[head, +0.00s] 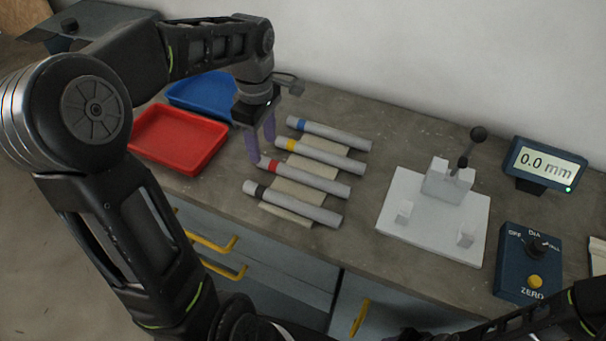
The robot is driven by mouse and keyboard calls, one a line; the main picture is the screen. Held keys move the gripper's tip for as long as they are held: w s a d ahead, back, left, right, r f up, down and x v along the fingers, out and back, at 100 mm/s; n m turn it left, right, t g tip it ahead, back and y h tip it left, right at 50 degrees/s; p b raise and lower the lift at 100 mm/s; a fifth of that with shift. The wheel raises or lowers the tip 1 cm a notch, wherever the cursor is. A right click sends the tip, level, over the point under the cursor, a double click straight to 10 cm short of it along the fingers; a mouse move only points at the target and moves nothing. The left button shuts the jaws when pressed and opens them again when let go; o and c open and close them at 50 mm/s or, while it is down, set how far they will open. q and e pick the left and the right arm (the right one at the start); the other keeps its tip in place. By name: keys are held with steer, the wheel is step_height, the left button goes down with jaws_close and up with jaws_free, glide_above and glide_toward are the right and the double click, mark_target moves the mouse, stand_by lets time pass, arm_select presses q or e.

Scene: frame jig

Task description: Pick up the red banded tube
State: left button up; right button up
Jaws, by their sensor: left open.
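The red banded tube (310,180) is grey with a red band near its left end. It lies on a pale rack (299,192) on the bench, between the yellow banded tube (325,156) and the black banded tube (295,206). The blue banded tube (335,135) lies farthest back. My left gripper (262,152) is open, its purple fingers pointing down near the left ends of the tubes. One fingertip appears close to the red tube's end; I cannot tell if it touches. My right gripper is not in view; only part of that arm shows at the lower right.
A red tray (140,144) and a blue tray (180,92) stand left of the tubes. A white jig (402,229) with a lever is on the right, beside a 0.0 mm display (545,164) and a blue control box (515,262). Drawers with yellow handles are below the bench.

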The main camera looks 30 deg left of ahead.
mark_target(266, 159)
arm_select(q)
steer(key=shift+d+f+p, duration=0.2)
steer(key=shift+f+p, duration=0.45)
steer(key=shift+f, duration=1.95)
steer(key=shift+c, duration=0.2)
jaws_close()
